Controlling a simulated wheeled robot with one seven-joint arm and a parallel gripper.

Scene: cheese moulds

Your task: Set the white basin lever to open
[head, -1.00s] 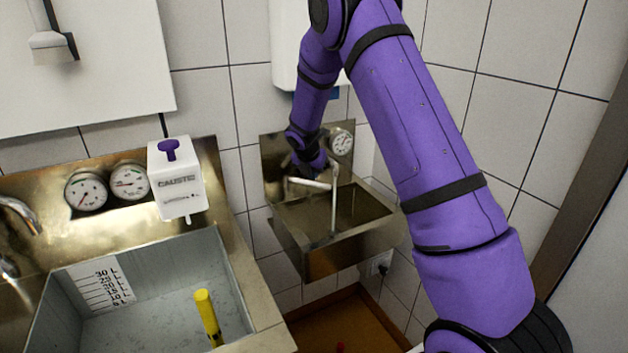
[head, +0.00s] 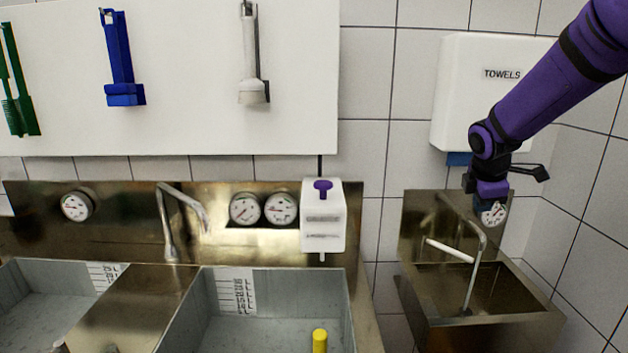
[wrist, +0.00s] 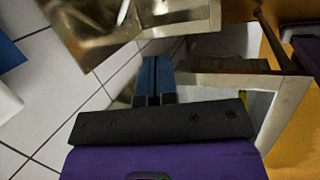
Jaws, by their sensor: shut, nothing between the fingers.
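The white lever (head: 450,250) is a short rod at the small steel basin (head: 540,322) on the right. It slants from upper left down to the right, near the thin upright tap pipe (head: 477,262). My gripper (head: 487,208) is above and behind the lever, in front of the basin's back plate, and does not touch the lever. In the wrist view its blue fingers (wrist: 154,78) are together, with nothing between them. A white piece, possibly the lever, shows at the top of the wrist view (wrist: 123,12).
A white towel box (head: 480,92) hangs above. Left are a white caustic dispenser (head: 323,228), a large grey sink (head: 270,325) and a yellow-topped object (head: 320,341). The walls are tiled.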

